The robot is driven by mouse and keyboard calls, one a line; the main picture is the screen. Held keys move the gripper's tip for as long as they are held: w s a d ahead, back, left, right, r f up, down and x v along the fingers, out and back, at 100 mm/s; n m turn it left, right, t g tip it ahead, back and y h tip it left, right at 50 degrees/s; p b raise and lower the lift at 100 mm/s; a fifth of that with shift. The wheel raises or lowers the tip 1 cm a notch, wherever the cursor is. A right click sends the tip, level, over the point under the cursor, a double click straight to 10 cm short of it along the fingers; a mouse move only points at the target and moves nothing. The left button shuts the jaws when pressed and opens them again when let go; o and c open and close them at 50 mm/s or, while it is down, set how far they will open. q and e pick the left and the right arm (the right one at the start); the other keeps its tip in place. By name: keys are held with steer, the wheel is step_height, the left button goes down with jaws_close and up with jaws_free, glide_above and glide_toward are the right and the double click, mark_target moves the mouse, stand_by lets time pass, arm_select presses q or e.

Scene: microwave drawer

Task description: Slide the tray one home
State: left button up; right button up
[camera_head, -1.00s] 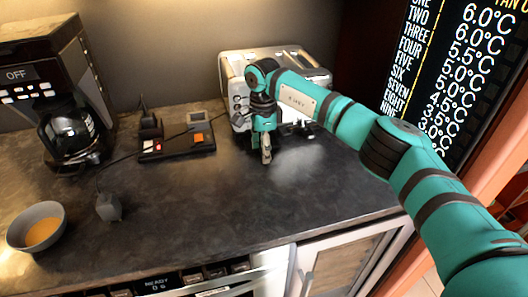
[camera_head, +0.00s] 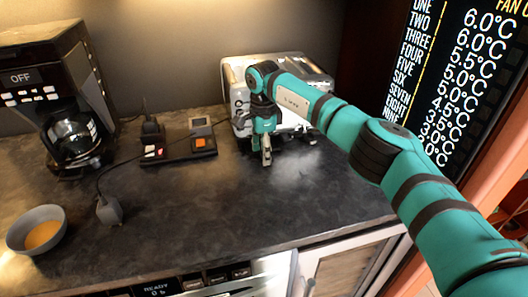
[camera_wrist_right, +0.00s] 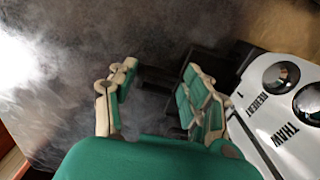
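My right gripper (camera_head: 266,156) points down at the front of the metal toaster (camera_head: 240,103), low over the dark counter. In the right wrist view its two fingers (camera_wrist_right: 158,98) stand apart. A dark flat piece (camera_wrist_right: 205,62), possibly a toaster tray, juts from the toaster's base beside and partly behind the right-hand finger. Its outline is hard to tell against the dark counter, and I cannot tell whether a finger touches it. No label marks it as tray one. My left gripper is not in view.
The toaster front (camera_wrist_right: 285,115) with its knobs is close on the right in the wrist view. A dark control box (camera_head: 178,148) with a cable, a coffee maker (camera_head: 60,95) and a bowl (camera_head: 37,232) stand to the left. The counter's front middle (camera_head: 220,215) is clear.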

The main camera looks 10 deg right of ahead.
steer(key=shift+o, duration=1.3)
steer(key=shift+w+r, duration=0.15)
steer(key=shift+r, duration=0.15)
steer(key=shift+w, duration=0.1)
steer(key=shift+s+a+p, duration=0.35)
steer(key=shift+s+p, duration=0.25)
steer(key=shift+s, duration=0.25)
steer(key=shift+s+d+r+p, duration=0.1)
steer(key=shift+s+r+p, duration=0.2)
steer(key=shift+s, duration=0.55)
steer(key=shift+s+a+r+p, duration=0.15)
steer(key=shift+s+p, duration=0.3)
steer(key=shift+s, duration=0.45)
steer(key=shift+s+d+r+p, duration=0.15)
steer(key=shift+s+r+p, duration=0.2)
steer(key=shift+s, duration=0.5)
steer(key=shift+s+r+p, duration=0.25)
steer(key=shift+s+p, duration=0.05)
steer(key=shift+s, duration=0.85)
steer(key=shift+f, duration=0.1)
